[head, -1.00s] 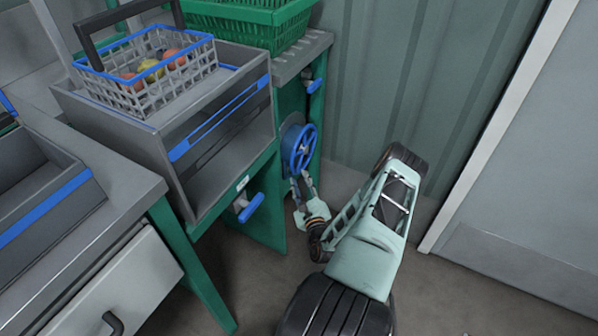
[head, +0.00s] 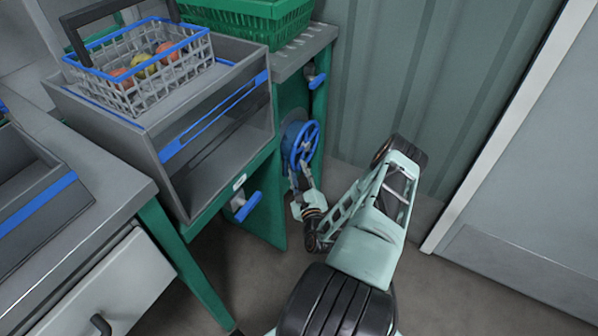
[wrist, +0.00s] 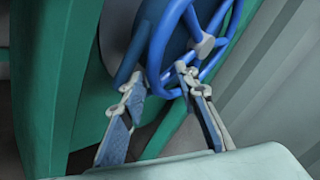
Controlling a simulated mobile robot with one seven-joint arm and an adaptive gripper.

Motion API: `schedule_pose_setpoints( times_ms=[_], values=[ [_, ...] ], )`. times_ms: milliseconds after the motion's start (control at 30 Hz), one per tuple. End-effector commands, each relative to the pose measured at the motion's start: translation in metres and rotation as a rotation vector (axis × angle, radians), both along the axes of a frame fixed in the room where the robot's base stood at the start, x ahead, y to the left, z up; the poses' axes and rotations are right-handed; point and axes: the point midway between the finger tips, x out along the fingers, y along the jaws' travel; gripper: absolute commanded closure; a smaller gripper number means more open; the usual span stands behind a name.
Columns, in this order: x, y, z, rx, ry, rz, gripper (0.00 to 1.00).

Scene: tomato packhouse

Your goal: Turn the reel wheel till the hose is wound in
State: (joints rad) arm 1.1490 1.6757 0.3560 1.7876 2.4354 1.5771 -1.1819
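The blue spoked reel wheel (head: 304,144) is mounted upright on the side of the green bench frame. It also shows large in the wrist view (wrist: 190,45), with a grey hub at its middle. My gripper (head: 303,176) is at the lower rim of the wheel. In the wrist view my gripper (wrist: 160,76) has its two fingertips apart, one on each side of a lower part of the rim. A gap shows between them, and whether either finger touches the rim is unclear. The blue reel drum (head: 291,132) is partly hidden behind the wheel. I cannot make out the hose.
A blue-handled lever (head: 246,206) sticks out of the bench at the left, and another blue handle (head: 317,80) is above the wheel. A wire basket of tomatoes (head: 140,98) and a green crate (head: 270,25) stand on top. Clear floor lies at the right, before the wall.

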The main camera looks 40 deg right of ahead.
Motion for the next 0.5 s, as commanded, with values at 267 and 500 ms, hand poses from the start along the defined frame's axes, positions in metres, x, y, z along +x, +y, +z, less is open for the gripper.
schedule_pose_setpoints(
  times_ms=[267,500],
  values=[
    [0.0,-0.0001,-0.0001,0.0,0.0,0.0,0.96],
    [-0.0001,0.0,-0.0001,0.0,0.0,0.0,1.0]
  ],
)
